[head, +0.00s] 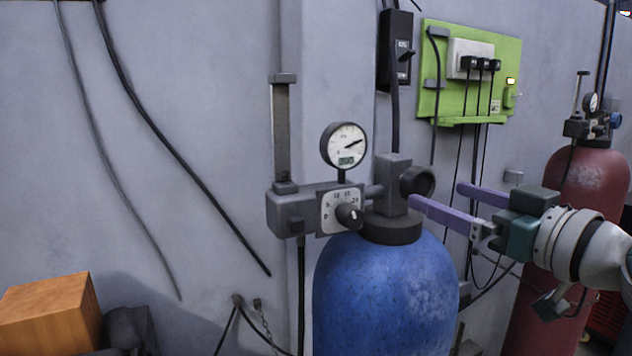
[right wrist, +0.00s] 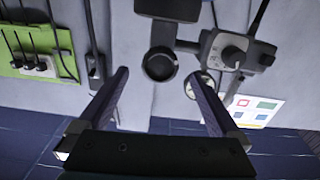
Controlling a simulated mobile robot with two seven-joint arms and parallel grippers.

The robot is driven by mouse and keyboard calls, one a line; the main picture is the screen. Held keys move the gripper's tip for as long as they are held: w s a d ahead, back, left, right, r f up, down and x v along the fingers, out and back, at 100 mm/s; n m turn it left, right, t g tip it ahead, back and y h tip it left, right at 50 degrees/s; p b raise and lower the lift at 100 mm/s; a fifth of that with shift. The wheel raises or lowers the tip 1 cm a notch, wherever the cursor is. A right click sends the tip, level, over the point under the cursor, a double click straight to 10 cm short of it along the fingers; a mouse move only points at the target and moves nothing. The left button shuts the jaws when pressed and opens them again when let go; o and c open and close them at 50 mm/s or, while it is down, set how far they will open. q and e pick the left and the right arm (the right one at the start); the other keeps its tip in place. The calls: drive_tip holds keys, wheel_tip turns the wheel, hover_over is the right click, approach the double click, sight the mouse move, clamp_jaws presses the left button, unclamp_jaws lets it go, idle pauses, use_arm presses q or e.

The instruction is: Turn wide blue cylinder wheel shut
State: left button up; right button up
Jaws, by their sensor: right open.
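The wide blue cylinder (head: 385,295) stands upright against the wall, with a dark grey valve block on top. Its dark round wheel (head: 418,181) sticks out from the right side of that block. My right gripper (head: 437,194) comes in from the right with its two purple fingers spread and nothing between them. In the head view the near fingertip is just below the wheel. In the right wrist view the wheel (right wrist: 160,64) lies ahead, roughly centred between the open fingers; I cannot tell if they touch it. My left gripper is not in view.
A regulator box (head: 318,209) with a dial gauge (head: 344,146) sits left of the valve. A red cylinder (head: 583,200) stands at the right, behind my right arm. A green board (head: 470,70) with hanging cables is on the wall. A wooden box (head: 50,315) is at lower left.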

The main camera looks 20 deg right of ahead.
sight(424, 188)
drive_tip(key=shift+w+a+b, duration=0.15)
drive_tip(key=shift+w+b, duration=0.05)
drive_tip(key=shift+w, duration=1.3)
drive_tip(key=shift+w+a+b, duration=0.1)
drive_tip(key=shift+w+b, duration=0.05)
drive_tip(key=shift+w, duration=1.3)
drive_tip(key=c, duration=1.4)
